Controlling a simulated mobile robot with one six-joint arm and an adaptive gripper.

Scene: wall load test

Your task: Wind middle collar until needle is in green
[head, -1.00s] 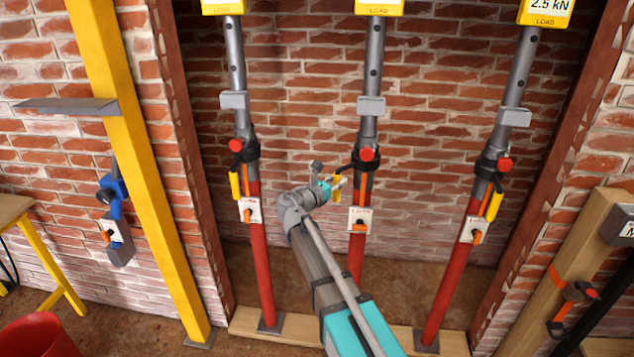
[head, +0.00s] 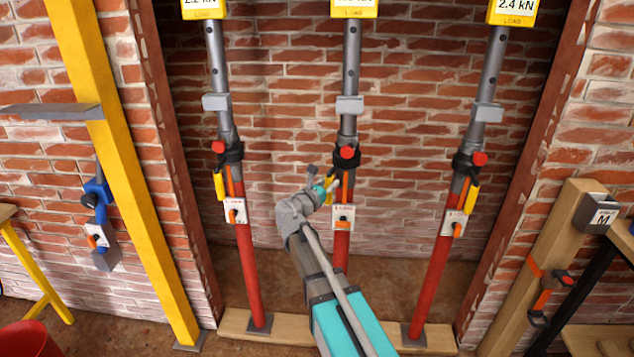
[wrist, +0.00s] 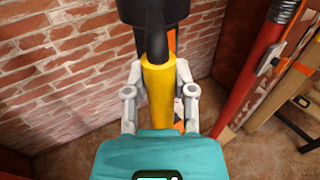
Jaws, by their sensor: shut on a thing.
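The middle prop has a black collar (head: 347,163) with a red knob (head: 347,152) on its front. A yellow handle (wrist: 158,90) hangs from the collar's dark arm (wrist: 155,28). My gripper (head: 333,186) is just left of the middle prop, below the collar. In the wrist view my gripper (wrist: 158,78) is shut on the yellow handle, one grey finger on each side. The middle yellow load box (head: 354,9) is cut by the top edge, so its reading cannot be made out. No needle or green band can be made out.
Similar props stand left (head: 246,255) and right (head: 435,260), their load boxes showing about 2.2 and 2.4 kN. A white plate with an orange lever (head: 343,217) sits below the middle collar. A yellow post (head: 120,160) stands at left, a timber post (head: 530,260) at right.

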